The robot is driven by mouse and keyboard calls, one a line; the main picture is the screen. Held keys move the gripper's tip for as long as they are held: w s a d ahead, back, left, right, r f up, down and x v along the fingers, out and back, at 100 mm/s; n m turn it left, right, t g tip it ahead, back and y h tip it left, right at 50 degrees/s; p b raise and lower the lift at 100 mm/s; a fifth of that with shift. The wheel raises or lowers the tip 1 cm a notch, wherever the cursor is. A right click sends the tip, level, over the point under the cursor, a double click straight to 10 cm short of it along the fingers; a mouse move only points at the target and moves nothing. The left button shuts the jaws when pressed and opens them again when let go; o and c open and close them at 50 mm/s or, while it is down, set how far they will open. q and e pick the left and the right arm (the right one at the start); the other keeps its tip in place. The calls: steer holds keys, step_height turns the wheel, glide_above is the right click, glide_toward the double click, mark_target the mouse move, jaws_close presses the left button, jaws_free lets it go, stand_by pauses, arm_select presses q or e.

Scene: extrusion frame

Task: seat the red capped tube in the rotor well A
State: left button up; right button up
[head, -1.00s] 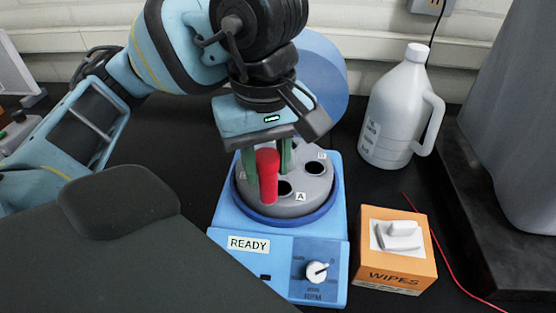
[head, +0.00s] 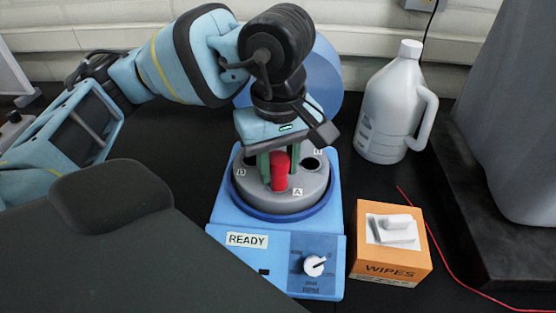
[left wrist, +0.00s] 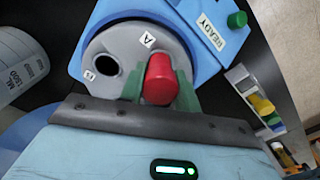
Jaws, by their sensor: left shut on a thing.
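The red capped tube (head: 280,174) is upright between the green fingers of my left gripper (head: 279,163), which is shut on it. In the head view its lower end meets the grey rotor (head: 311,196) just beside the "A" label, and less of its length shows than before. The tube covers rotor well A, so I cannot tell how deep it sits. In the left wrist view the red cap (left wrist: 160,79) shows between the fingers, next to the "A" label (left wrist: 147,40). My right gripper is not in view.
The rotor sits in a blue centrifuge (head: 222,218) with a READY label and a knob. Another dark well (head: 311,163) is open at the right. An orange wipes box (head: 391,246) and a white jug (head: 390,110) stand to the right.

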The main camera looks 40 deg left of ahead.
arm_select(q)
steer(key=shift+f, duration=0.2)
steer(key=o, duration=0.9)
steer(key=shift+o, duration=0.2)
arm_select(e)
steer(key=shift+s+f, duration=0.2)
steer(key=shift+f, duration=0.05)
arm_select(q)
steer(key=shift+r, duration=0.25)
step_height(320, 180, up, 12)
steer(key=p, duration=0.1)
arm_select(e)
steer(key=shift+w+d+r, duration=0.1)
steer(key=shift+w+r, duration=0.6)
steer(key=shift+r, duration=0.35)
